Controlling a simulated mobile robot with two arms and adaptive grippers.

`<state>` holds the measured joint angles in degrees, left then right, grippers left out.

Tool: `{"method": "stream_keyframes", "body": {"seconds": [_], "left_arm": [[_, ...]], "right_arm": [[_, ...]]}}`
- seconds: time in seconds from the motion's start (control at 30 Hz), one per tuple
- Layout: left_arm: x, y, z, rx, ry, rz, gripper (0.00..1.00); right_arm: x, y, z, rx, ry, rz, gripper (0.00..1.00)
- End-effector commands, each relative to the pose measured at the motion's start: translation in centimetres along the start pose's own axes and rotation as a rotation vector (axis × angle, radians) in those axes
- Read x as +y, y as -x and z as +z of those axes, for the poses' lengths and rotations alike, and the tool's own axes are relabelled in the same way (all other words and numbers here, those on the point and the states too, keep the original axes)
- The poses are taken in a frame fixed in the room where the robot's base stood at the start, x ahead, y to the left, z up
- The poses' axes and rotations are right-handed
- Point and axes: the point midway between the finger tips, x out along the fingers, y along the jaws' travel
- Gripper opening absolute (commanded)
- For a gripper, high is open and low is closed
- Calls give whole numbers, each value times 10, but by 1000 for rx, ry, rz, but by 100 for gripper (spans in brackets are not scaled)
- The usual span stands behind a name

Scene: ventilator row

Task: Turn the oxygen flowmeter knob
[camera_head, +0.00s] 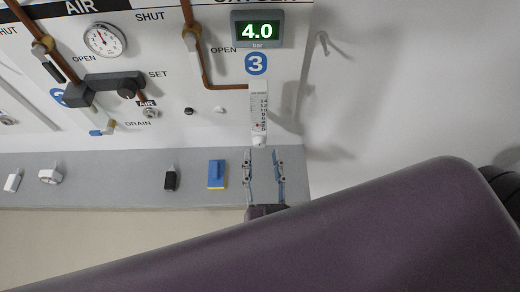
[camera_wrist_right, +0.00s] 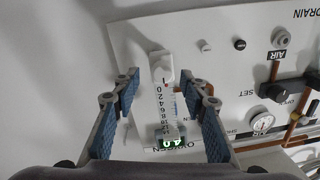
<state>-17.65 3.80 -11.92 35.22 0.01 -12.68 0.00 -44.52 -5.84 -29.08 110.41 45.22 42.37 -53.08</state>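The oxygen flowmeter (camera_head: 258,104) is a white upright unit with a scale, on the wall panel below the round blue 3 sign. Its white knob (camera_head: 259,141) is at its lower end. My right gripper (camera_head: 264,156) is open just below the knob, fingers pointing up toward it. In the right wrist view, which is upside down, the flowmeter (camera_wrist_right: 167,108) shows between the open fingers of the right gripper (camera_wrist_right: 162,87), with the knob (camera_wrist_right: 160,66) near fingertip level. No finger visibly touches the knob. My left gripper is not in view.
A green display (camera_head: 257,30) reading 4.0 is above the flowmeter. A gauge (camera_head: 105,40) and a dark set valve (camera_head: 108,86) are on the left. A grey ledge (camera_head: 120,172) carries a blue-and-yellow block (camera_head: 216,174) left of the gripper.

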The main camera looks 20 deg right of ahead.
Motion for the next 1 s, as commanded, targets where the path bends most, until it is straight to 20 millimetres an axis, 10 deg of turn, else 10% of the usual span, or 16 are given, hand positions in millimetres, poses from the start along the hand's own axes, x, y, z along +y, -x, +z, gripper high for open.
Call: {"method": "stream_keyframes", "body": {"seconds": [0.5, 1.0], "left_arm": [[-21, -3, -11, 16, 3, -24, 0], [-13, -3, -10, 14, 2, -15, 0]], "right_arm": [[0, -26, 0, 0, -1, 0, 40], [0, -25, 0, -1, -3, -1, 0]]}}
